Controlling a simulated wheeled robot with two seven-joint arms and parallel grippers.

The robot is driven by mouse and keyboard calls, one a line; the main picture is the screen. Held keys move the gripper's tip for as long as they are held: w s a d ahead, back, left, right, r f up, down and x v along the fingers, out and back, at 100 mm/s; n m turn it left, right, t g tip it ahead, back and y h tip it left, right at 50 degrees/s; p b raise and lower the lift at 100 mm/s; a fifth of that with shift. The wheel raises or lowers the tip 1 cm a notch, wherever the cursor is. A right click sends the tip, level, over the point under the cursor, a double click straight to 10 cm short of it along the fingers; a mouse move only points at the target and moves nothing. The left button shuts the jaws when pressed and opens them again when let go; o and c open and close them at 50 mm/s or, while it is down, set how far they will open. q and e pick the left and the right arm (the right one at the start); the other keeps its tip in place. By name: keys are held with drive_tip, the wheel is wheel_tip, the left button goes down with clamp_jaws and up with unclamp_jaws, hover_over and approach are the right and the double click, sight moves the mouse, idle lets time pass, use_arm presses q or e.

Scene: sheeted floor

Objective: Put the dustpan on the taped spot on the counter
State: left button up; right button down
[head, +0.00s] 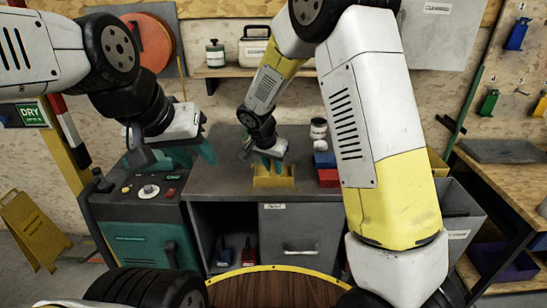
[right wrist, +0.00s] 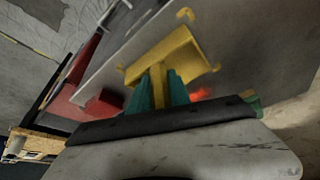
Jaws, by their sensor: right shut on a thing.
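The yellow dustpan (head: 273,181) is at the grey counter (head: 222,184), near its front edge; I cannot tell whether it touches the top. My right gripper (head: 270,164) is shut on its upright part, above the wide pan. In the right wrist view the teal fingers (right wrist: 158,90) close around the dustpan (right wrist: 165,55). A small yellow corner mark (right wrist: 185,14) shows on the grey surface just beyond it; the rest of the taped spot is hidden or unclear. My left gripper (head: 195,150) hangs over the counter's left end, with nothing visible in it; its finger gap is unclear.
Blue (head: 324,160) and red (head: 329,178) boxes stand right of the dustpan, with a jar (head: 318,128) behind them. A teal machine with a control panel (head: 150,192) adjoins the counter's left. A wall shelf (head: 230,71) is behind. The counter left of the dustpan looks clear.

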drive_tip(key=c, duration=1.2)
unclamp_jaws()
drive_tip(key=v, duration=1.2)
drive_tip(key=s+d+r+n+y, duration=0.2)
drive_tip(key=s+d+r, duration=0.6)
drive_tip(key=s+d, duration=0.25)
drive_tip(key=s+d+r+n+t+y, duration=0.2)
drive_tip(key=s+d+n, duration=0.2)
drive_tip(key=s, duration=0.8)
drive_tip(key=shift+d, duration=0.85)
drive_tip(key=shift+r, duration=0.1)
